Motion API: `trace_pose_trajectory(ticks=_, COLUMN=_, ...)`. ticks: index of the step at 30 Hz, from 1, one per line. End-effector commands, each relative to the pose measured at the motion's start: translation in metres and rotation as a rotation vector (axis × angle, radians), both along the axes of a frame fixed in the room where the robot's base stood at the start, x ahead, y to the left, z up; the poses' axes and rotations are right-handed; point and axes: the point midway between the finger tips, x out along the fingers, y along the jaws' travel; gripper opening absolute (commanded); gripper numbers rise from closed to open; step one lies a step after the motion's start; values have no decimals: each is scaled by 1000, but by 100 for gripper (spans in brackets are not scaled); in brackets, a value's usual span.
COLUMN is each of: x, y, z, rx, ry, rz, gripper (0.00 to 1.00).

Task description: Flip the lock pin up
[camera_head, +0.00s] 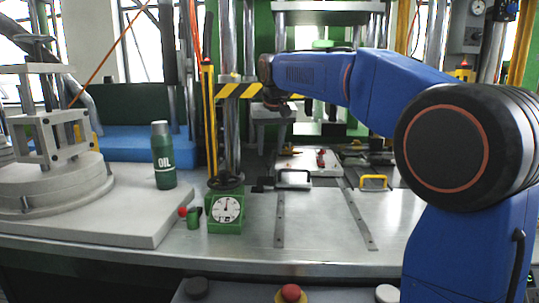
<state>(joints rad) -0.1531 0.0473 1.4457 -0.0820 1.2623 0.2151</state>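My blue arm reaches from the right across the back of the bench, and its dark wrist end (279,101) hangs above and a little left of the pale mold plate (297,164). I cannot make out my gripper's fingers against the dark background. A small red part (320,158) stands on the plate, and a small yellow part lies to its left. I cannot tell for sure which part is the lock pin or how it is set. A dark handle (293,173) is at the plate's front edge.
A green gauge box (225,212) stands in front of a steel column with a striped yellow-black bar (238,90). A green oil bottle (163,155) and a round grey fixture (50,185) are at left. Two metal rails (279,220) and a yellow handle (373,182) lie on the bench.

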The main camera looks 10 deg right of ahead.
Motion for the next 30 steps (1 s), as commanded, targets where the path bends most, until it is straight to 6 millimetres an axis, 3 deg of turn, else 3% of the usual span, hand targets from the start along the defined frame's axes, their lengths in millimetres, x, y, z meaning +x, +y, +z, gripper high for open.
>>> trace_pose_trajectory(ticks=12, x=-32, y=2, z=78, rx=0, ry=-3, rz=1, gripper=39)
trace_pose_trajectory(ticks=18, x=-44, y=3, z=108, rx=0, ry=-2, rz=1, gripper=39)
trace_pose_trajectory(ticks=24, x=-51, y=3, z=123, rx=0, ry=0, rz=0, gripper=39)
trace_pose_trajectory(ticks=30, x=-52, y=3, z=126, rx=0, ry=-1, rz=0, gripper=39)
